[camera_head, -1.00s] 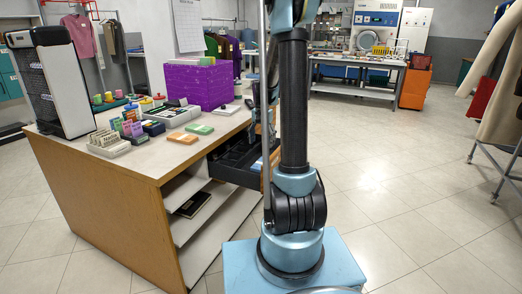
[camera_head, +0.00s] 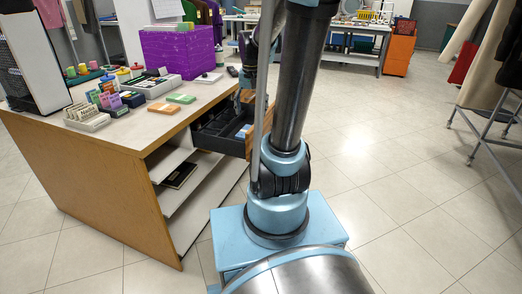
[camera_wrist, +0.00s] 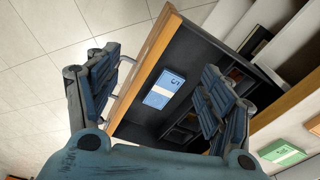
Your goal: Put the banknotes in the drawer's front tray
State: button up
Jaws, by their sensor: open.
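A blue bundle of banknotes (camera_wrist: 164,90) lies flat in the open drawer, close behind its wooden front (camera_wrist: 146,62). It also shows small in the head view (camera_head: 243,131). The dark drawer (camera_head: 212,136) sticks out from the counter's right side, with divided compartments farther in. My gripper (camera_wrist: 160,68) is open and empty, pointing down over the drawer, with one finger on each side of the blue bundle in the wrist picture. I cannot tell its height above the bundle. In the head view the gripper is partly hidden behind my arm.
An orange bundle (camera_head: 161,108) and a green bundle (camera_head: 181,98) lie on the counter (camera_head: 120,129) near the drawer. A purple box (camera_head: 178,54), a card holder (camera_head: 86,117) and small stacks crowd the top. The floor to the right is clear.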

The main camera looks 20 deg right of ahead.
jog(key=s+f+n, duration=0.2)
jog(key=s+f, duration=0.1)
jog(key=s, duration=0.6)
jog(key=s+f+n+t, duration=0.1)
jog(key=s+f, duration=0.3)
jog(key=s, duration=0.6)
jog(key=shift+s+a+n, duration=0.15)
jog(key=shift+a+n, duration=0.25)
jog(key=shift+n, duration=0.2)
